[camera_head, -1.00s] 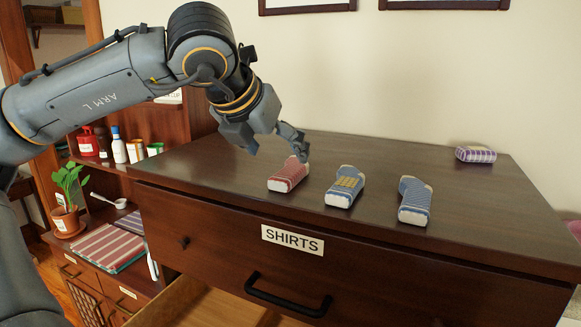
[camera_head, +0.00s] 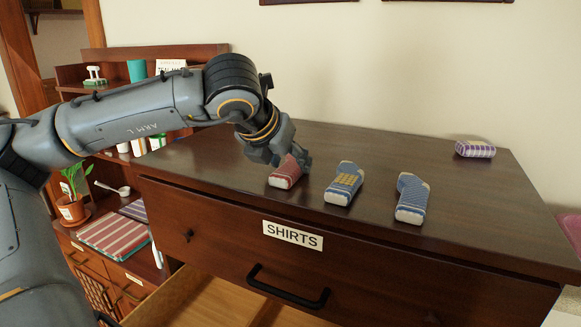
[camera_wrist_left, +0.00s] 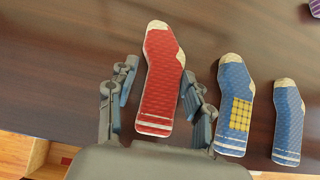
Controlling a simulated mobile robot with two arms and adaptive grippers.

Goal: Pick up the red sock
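The red sock (camera_head: 285,173) lies on top of the dark dresser, partly hidden behind my gripper in the head view. In the left wrist view the red sock (camera_wrist_left: 161,82) lies whole between the fingers, with cream toe and heel and pale stripes at the cuff. My left gripper (camera_head: 283,162) is low over the sock. In the left wrist view the left gripper (camera_wrist_left: 158,88) is open, one finger on each side of the sock, with a small gap visible at the left finger. My right gripper is not in view.
A blue sock with a yellow patch (camera_head: 344,184) and another blue sock (camera_head: 412,197) lie to the right on the dresser top (camera_head: 468,215). A purple checked bundle (camera_head: 474,149) is at the far right. The SHIRTS drawer (camera_head: 350,262) is shut; a drawer below (camera_head: 215,300) stands open.

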